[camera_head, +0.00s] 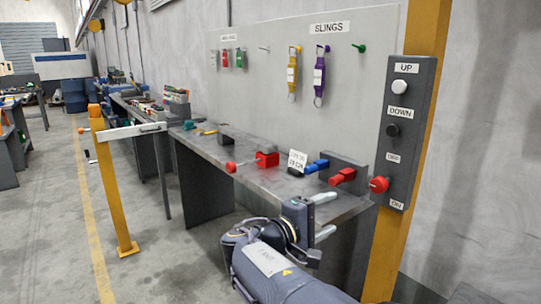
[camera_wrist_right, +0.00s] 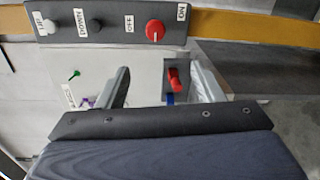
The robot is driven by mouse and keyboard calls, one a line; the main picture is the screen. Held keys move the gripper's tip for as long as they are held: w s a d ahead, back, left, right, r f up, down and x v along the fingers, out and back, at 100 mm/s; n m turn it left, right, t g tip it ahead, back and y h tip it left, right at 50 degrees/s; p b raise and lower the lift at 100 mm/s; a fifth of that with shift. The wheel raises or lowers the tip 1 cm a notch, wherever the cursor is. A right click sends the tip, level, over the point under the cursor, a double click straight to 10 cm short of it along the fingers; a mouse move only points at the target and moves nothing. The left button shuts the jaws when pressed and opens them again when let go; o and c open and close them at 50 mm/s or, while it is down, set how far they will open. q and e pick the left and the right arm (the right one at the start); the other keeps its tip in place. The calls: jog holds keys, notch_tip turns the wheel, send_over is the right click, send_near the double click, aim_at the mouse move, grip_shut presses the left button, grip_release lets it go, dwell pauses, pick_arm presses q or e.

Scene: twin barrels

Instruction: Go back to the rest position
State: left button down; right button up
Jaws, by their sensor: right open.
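My right gripper (camera_head: 326,214) is open and empty, its two pale fingers apart in front of the workbench's right end in the head view. In the right wrist view my gripper (camera_wrist_right: 160,88) also shows spread fingers with nothing held between them. The control panel (camera_head: 408,135) is above and to the right of it, with a white UP button (camera_head: 399,86), a black DOWN button (camera_head: 393,130) and a red knob (camera_head: 379,184) between OFF and ON. In the right wrist view the red knob (camera_wrist_right: 157,30) is apart from the fingers. My left gripper is not in view.
The workbench (camera_head: 222,152) holds a red block with a handle (camera_head: 266,160), blue and red handles and a small sign (camera_head: 297,160). Slings hang on the wall board (camera_head: 265,80). A yellow post (camera_head: 432,45) carries the panel. A barrier post (camera_head: 113,190) stands left; floor there is clear.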

jog(key=s+d+f+m+g+y, duration=0.2)
jog(key=s+d+f+g+y, duration=0.2)
jog(key=s+d+f, duration=0.3)
jog(key=s+d+f+m+g+y, duration=0.2)
jog(key=s+d+f+g+y, duration=0.25)
jog(key=d+f, duration=0.4)
jog(key=s+a+f+m+t+y, duration=0.1)
jog(key=s+a+m+t+y, duration=0.25)
jog(key=s, duration=0.65)
jog(key=s+a+f+m+y, duration=0.1)
jog(key=s+a+m+y, duration=0.25)
jog(key=s+y, duration=0.45)
pick_arm(q)
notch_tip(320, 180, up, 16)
jog(key=p, duration=1.5)
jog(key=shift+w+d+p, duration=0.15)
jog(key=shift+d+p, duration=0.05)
jog(key=shift+p, duration=0.2)
pick_arm(e)
notch_tip(320, 180, up, 16)
jog(key=s+h, duration=0.1)
jog(key=h, duration=0.1)
jog(key=shift+s+d, duration=0.15)
jog(key=shift+d, duration=0.3)
